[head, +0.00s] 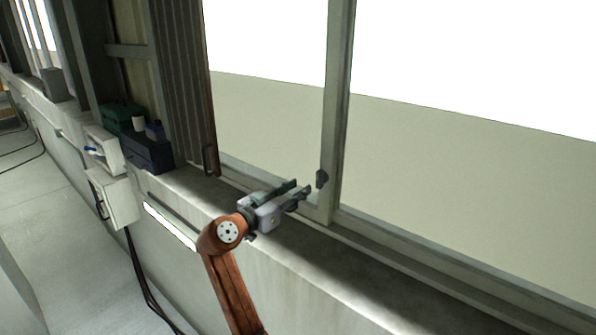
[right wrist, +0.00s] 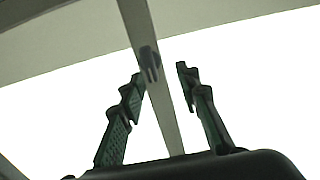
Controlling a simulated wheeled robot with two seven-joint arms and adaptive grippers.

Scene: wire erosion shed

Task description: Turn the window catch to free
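The window catch (head: 321,179) is a small dark piece on the pale window post (head: 337,110), low down near the sill. In the right wrist view the catch (right wrist: 150,62) sits on the post, beyond the fingertips and between their lines, nearer the left finger. My right gripper (head: 304,191) is just left of the catch in the head view, pointing at it. Its two fingers (right wrist: 160,78) are spread apart with nothing between them, and a gap to the catch seems to remain. My left gripper is not in either view.
The concrete sill (head: 300,242) runs below the window and under my right gripper. A dark blue box (head: 148,152) and a green box (head: 118,116) stand on the sill at left. A brown corrugated shutter (head: 182,80) stands beside the window. A grey box (head: 115,200) hangs on the wall.

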